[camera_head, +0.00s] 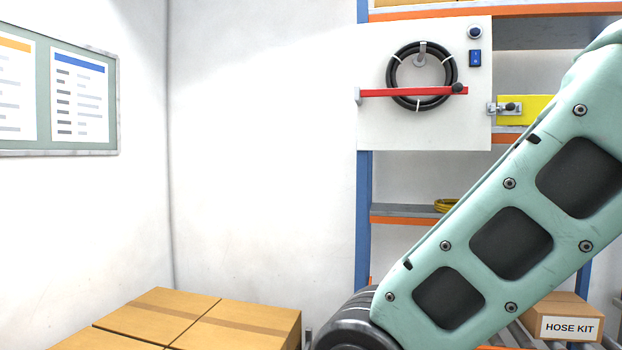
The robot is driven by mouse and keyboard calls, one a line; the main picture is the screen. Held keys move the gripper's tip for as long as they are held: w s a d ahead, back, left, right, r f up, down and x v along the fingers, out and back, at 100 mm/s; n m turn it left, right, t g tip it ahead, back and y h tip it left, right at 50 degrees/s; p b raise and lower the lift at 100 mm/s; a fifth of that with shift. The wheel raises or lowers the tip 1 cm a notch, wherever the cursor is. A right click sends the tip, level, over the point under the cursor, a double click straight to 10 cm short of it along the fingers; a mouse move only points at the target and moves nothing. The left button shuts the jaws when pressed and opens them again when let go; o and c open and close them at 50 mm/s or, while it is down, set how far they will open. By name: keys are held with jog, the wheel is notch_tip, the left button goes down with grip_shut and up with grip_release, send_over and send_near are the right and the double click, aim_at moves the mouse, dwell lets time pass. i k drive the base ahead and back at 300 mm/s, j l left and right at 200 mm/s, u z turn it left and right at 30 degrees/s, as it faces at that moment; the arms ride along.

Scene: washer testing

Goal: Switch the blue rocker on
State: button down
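The blue rocker (475,58) is a small blue switch near the upper right edge of a white panel (377,132). A small white mark shows on its face, but it is too small to tell which way it is set. A round dark knob or button (474,32) sits just above it. My large green arm link crosses the right side of the view, below and right of the panel, apart from the rocker. My gripper is not in view.
A red bar (385,93) crosses the panel in front of a coiled black hose (393,66). A latch (505,108) and yellow plate (535,108) are at the panel's right edge. Cardboard boxes (195,325) stand lower left; a "HOSE KIT" box (568,306) sits lower right.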

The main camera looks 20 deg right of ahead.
aim_at(476, 60)
jog(key=z, duration=1.25)
